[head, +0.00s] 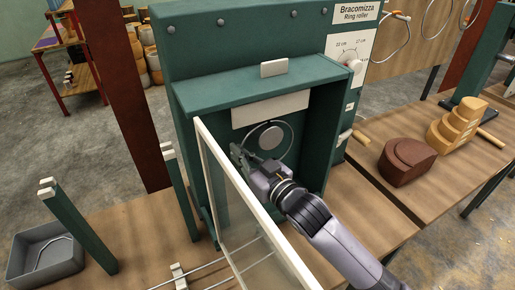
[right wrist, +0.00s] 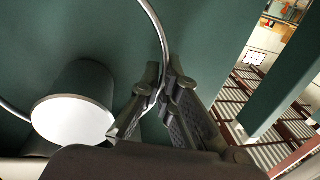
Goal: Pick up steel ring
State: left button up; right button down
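The steel ring (head: 283,125) is a thin grey hoop inside the green ring roller, around a round roller end (head: 270,139). In the right wrist view, an arc of the ring (right wrist: 152,22) runs down between my fingers, and another part curves behind the pale-faced roller (right wrist: 72,118). My right gripper (head: 238,153) reaches into the machine's recess at the ring's left side. In the right wrist view its fingertips (right wrist: 164,68) are close together with the ring between them. The ring's lower part is partly hidden by the gripper. My left gripper is not in view.
A white-framed clear door (head: 250,215) stands open in front of the recess, close to my right arm. Green posts (head: 80,225) and a grey tray (head: 45,256) are at left. Brown (head: 408,160) and yellow (head: 460,125) blocks sit on the bench at right.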

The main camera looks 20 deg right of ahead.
jog(key=shift+r, duration=0.1)
jog(key=shift+r, duration=0.55)
notch_tip(320, 180, up, 2)
jog(key=shift+r, duration=0.1)
jog(key=p+v, duration=0.3)
jog(key=v, duration=1.5)
jog(key=shift+p, duration=0.4)
